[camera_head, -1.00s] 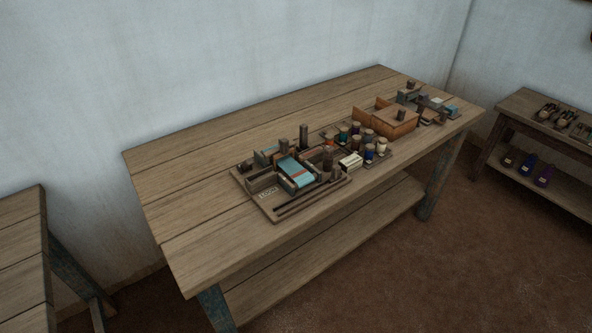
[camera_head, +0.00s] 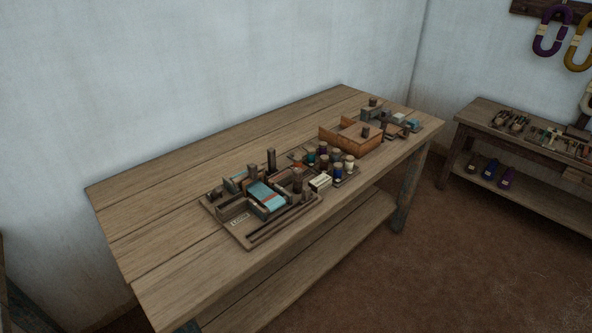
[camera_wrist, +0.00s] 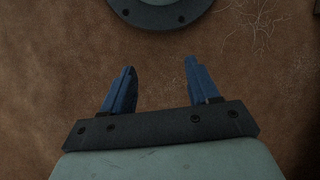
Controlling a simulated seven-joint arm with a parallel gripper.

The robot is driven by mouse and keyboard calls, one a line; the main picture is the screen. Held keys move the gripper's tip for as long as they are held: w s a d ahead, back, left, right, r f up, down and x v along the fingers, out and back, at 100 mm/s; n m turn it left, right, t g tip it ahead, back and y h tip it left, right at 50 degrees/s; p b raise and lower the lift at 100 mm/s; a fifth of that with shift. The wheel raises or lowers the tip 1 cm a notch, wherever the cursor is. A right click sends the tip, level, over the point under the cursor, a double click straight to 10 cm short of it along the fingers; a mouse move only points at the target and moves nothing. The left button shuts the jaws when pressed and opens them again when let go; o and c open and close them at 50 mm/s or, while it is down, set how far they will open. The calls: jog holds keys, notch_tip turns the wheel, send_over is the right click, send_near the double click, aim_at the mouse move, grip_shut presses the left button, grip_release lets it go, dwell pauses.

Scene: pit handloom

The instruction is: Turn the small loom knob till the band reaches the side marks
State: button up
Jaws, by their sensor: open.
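A small loom board (camera_head: 246,240) lies on the near left part of the wooden table in the head view. A blue-teal band (camera_head: 265,195) with a reddish stripe lies across its frame. Several dark upright posts or knobs (camera_head: 297,180) stand on the board; which one is the small knob I cannot tell, and the side marks are too small to make out. My gripper (camera_wrist: 160,88) shows only in the wrist view. Its two blue fingers are apart with nothing between them, above brown floor. It is away from the loom.
Right of the loom on the table (camera_head: 150,215) are a pale block (camera_head: 320,181), several spools (camera_head: 337,167), an orange-brown wooden box (camera_head: 352,139) and small blocks. The table's left part is bare. A side table (camera_head: 470,118) with tools stands at right; yarn hanks (camera_head: 546,32) hang above.

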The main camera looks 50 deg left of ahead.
jog(key=w+a+r+n+t, duration=0.1)
jog(key=w+a+r+n, duration=0.25)
jog(key=w+a, duration=0.7)
jog(key=w+a+r+n+t, duration=0.1)
jog(key=w+a+r+n, duration=0.1)
jog(key=w+a+r, duration=0.45)
jog(key=w+a+r+n+t, duration=0.15)
jog(key=w+a+r, duration=0.25)
jog(key=a+r, duration=0.55)
jog(key=w+a+r+n, duration=0.3)
jog(key=w+a+r, duration=0.15)
jog(key=a, duration=0.75)
notch_tip(320, 180, up, 39)
jog(key=n+t+y, duration=0.1)
jog(key=n+t, duration=0.1)
jog(key=n, duration=0.6)
send_over(298, 169)
notch_tip(298, 169, down, 13)
jog(key=shift+s+f, duration=0.1)
jog(key=shift+f, duration=0.1)
jog(key=c, duration=1)
jog(key=shift+c, duration=0.2)
